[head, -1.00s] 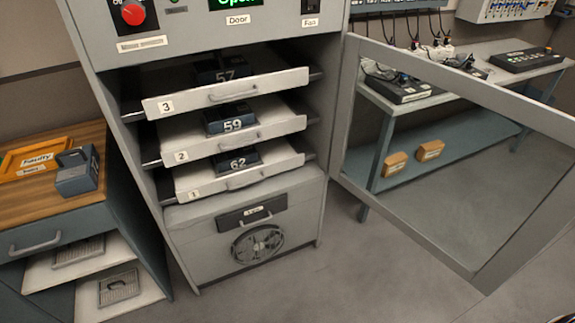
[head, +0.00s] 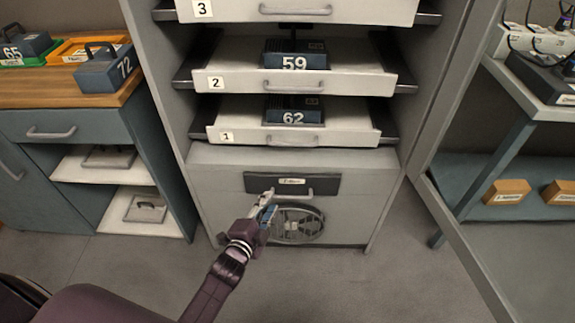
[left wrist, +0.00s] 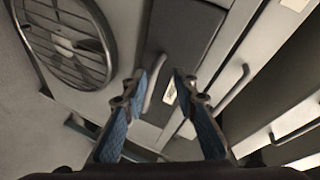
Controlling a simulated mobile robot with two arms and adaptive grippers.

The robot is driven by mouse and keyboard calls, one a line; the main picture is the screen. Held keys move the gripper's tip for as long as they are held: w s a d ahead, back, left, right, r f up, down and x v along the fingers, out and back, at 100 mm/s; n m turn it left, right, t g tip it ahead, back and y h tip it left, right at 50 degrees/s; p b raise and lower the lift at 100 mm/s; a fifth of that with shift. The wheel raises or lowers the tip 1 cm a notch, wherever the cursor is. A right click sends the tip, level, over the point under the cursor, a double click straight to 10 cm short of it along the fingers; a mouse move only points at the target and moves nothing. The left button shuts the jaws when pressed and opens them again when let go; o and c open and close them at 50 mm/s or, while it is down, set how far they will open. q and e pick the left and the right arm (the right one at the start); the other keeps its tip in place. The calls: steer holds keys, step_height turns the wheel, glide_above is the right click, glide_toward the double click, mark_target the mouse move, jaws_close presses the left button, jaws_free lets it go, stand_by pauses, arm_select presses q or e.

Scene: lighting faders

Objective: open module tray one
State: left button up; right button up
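Module tray one (head: 360,137) is the lowest white tray in the open grey cabinet, marked 1. Its grey handle (head: 295,144) is on its front, and a dark module 62 (head: 293,117) sits on it. My left gripper (head: 266,203) is below the tray, in front of the lower panel and close to the handle of the dark drawer (head: 260,182). In the left wrist view its two blue fingers (left wrist: 159,74) are apart, with the dark drawer's handle (left wrist: 155,84) showing between them; contact cannot be told. My right gripper is out of view.
Tray two (head: 235,80) with module 59 (head: 295,62) and tray three (head: 230,11) are above. A round fan grille (head: 298,225) is below the dark drawer. The cabinet door stands open at right. A side cabinet (head: 60,130) with modules stands at left.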

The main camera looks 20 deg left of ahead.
arm_select(q)
steer(key=w+r+m+t+b, duration=0.1)
steer(key=w+r+m, duration=0.1)
steer(key=w+r, duration=0.1)
steer(key=w+d+r+m+t+h+b, duration=0.1)
steer(key=w+r+m+t, duration=0.1)
steer(key=w+r, duration=0.2)
steer(key=w+d+r+m+t+b, duration=0.1)
steer(key=w+r+m, duration=0.1)
steer(key=r, duration=0.3)
steer(key=shift+w+r+t+h+b, duration=0.25)
steer(key=shift+w+t+h+b, duration=0.15)
steer(key=shift+w, duration=0.4)
steer(key=shift+w+d+r, duration=0.1)
steer(key=shift+w+r, duration=0.05)
steer(key=shift+w, duration=0.5)
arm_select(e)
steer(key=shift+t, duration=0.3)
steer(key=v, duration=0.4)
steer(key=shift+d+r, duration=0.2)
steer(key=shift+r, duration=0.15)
arm_select(q)
jaws_close()
